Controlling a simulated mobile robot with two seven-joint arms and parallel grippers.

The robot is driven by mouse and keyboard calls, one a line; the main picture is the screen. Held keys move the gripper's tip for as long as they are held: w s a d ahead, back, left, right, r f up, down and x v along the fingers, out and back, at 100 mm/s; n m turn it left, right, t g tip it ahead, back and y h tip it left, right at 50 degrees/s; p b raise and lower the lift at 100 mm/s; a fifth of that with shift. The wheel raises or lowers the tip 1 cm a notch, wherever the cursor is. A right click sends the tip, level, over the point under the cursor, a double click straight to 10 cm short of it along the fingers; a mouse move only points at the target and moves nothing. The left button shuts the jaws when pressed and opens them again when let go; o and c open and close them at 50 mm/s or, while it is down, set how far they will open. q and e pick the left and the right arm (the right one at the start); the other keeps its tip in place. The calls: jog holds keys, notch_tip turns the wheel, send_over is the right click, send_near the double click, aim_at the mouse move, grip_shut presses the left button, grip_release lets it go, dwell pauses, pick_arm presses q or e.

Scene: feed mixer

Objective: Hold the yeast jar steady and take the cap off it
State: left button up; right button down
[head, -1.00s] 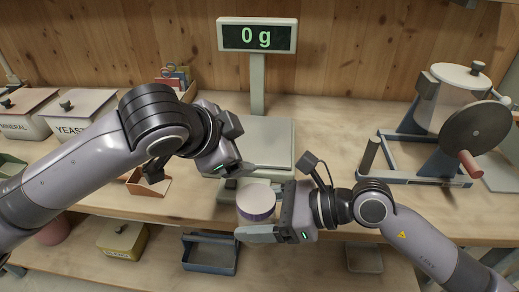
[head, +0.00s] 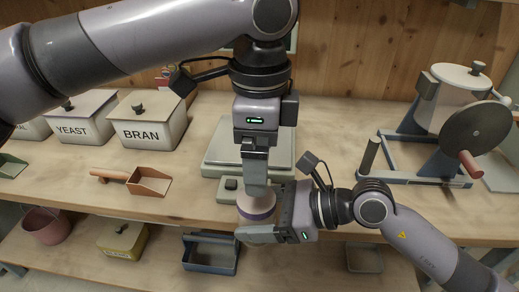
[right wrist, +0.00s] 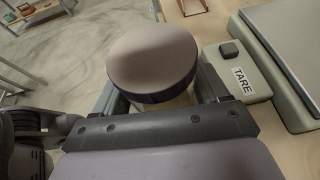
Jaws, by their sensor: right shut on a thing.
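The yeast jar (head: 257,218) is at the table's front edge, in front of the scale. Its pale round cap (right wrist: 152,52) with a dark purple rim fills the middle of the right wrist view and looks seated on the jar. My right gripper (head: 262,232) is shut on the jar from the right, around its body below the cap. My left gripper (head: 256,185) points straight down over the jar, its fingertips at or just above the cap. Whether they touch it, and how wide they are, I cannot tell.
The scale (head: 222,160) stands behind the jar, its display hidden by my left arm. Lidded bins (head: 150,128) and an orange scoop (head: 150,182) are at the left. The mixer (head: 440,125) stands at the right. A blue tray (head: 210,262) sits on the lower shelf.

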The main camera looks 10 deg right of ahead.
aim_at(257, 218)
pick_arm(q)
notch_tip(257, 218, down, 8)
jog(key=shift+r, duration=0.15)
dwell(0.3)
jog(key=c, duration=1.1)
jog(key=n, duration=0.3)
jog(key=shift+w+n, duration=0.15)
jog(key=shift+n, duration=0.15)
jog(key=n, duration=0.3)
jog(key=shift+w+a, duration=0.1)
jog(key=shift+w, duration=0.05)
jog(key=shift+r, duration=0.1)
jog(key=o, duration=1.2)
